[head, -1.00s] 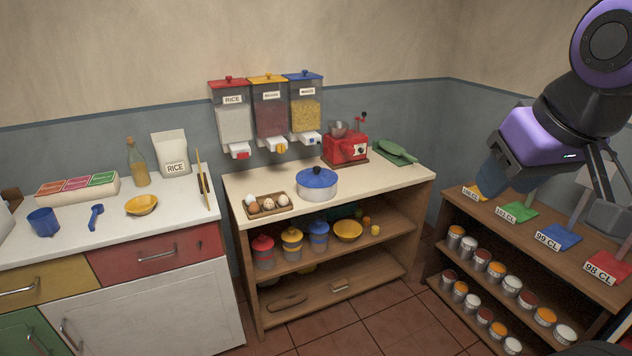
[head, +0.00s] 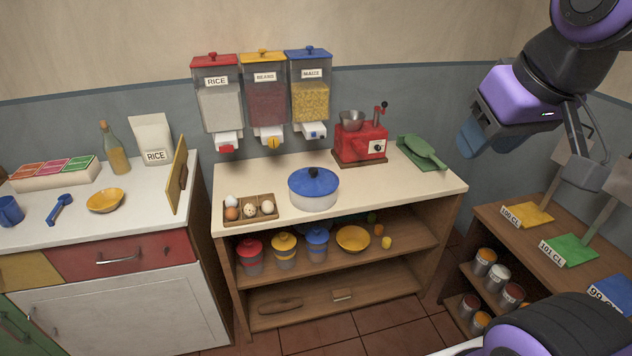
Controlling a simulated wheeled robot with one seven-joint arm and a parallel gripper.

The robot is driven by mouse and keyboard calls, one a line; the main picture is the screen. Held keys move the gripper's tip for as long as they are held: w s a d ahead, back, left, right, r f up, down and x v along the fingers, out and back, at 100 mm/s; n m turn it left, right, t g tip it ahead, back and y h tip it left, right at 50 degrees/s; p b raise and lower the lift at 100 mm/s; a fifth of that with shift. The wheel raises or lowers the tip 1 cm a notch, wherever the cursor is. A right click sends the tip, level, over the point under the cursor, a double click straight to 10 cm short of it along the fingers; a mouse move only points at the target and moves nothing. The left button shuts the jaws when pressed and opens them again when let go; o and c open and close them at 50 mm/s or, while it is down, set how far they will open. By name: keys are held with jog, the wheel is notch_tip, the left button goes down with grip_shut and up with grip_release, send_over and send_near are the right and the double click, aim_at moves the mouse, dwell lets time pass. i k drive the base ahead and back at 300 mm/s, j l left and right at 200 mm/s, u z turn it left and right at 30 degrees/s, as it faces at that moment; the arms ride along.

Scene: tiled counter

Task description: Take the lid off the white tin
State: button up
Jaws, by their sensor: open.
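The white tin (head: 314,200) stands upright on the pale top of the middle counter. Its blue lid (head: 314,181) with a dark knob sits on it. My gripper (head: 470,140) is in the air at the upper right, to the right of the tin and apart from it. Its blue fingers point down and to the left and hold nothing that I can see. The gap between the fingers is hard to make out from this angle.
An egg tray (head: 250,208) lies just left of the tin. Dispensers (head: 265,95) hang on the wall behind.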

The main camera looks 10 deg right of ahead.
aim_at(313, 180)
jog(key=i+u, duration=0.25)
jog(key=i, duration=0.2)
jog(key=i+l+u, duration=0.3)
jog(key=i, duration=0.15)
jog(key=i+j, duration=0.05)
jog(key=j, duration=0.05)
